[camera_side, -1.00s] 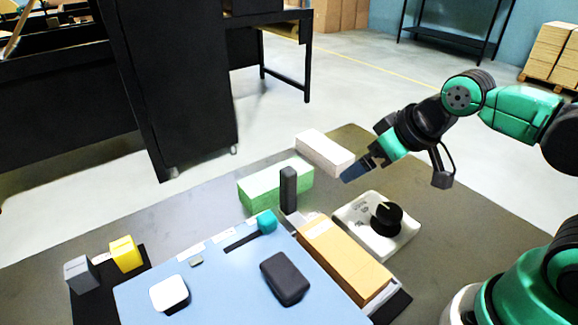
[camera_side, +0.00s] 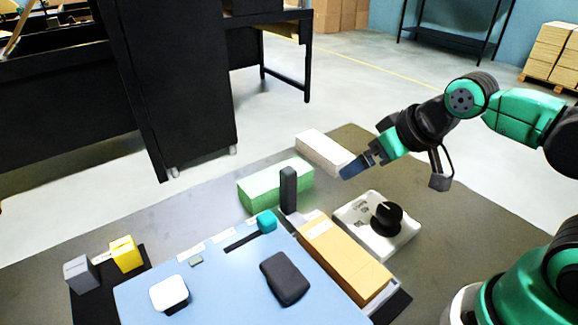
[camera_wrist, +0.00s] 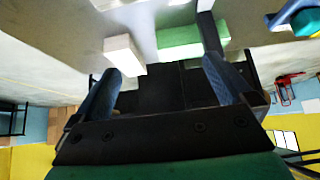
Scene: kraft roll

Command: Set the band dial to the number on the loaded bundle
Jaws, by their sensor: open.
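The band dial is a black knob (camera_side: 386,217) on a white base plate (camera_side: 352,222) with dark markings too small to read, right of the kraft bundle. My gripper (camera_side: 353,168) is open and empty, above the mat behind the dial and near the white block. In the wrist view its two blue-grey fingers (camera_wrist: 165,85) stand wide apart with nothing between them.
A white block (camera_side: 323,152), a green block (camera_side: 275,186) and a dark post (camera_side: 288,190) stand behind the blue board (camera_side: 215,280). The board carries a teal slider knob (camera_side: 267,222), a black pad (camera_side: 285,278) and a white button (camera_side: 169,293). Yellow (camera_side: 125,253) and grey (camera_side: 81,273) blocks sit left.

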